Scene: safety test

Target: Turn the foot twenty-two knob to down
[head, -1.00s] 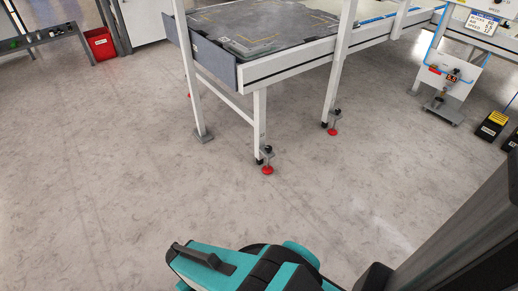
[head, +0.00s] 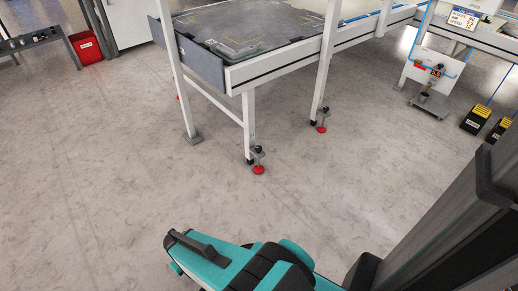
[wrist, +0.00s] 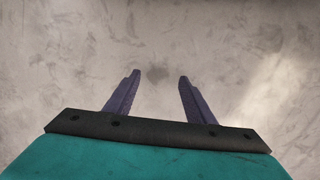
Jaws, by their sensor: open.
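Two table feet show in the head view, each with a red round pad and a small black knob on a grey bracket. The nearer foot (head: 258,169) is at the near corner leg, with its knob (head: 258,149) above. The other foot (head: 321,129) is further right, with its knob (head: 324,110) above. No foot number is readable, so I cannot tell which is twenty-two. My gripper (wrist: 160,76) is open and empty over bare floor in the wrist view, with no foot or knob between its fingers. In the head view its fingers are out of sight.
The white-framed table (head: 290,70) carries a grey panel (head: 250,30). A red bin (head: 86,47) is at back left. A wheeled unit (head: 430,85) and black pedals (head: 477,119) are right. Floor before the table is clear.

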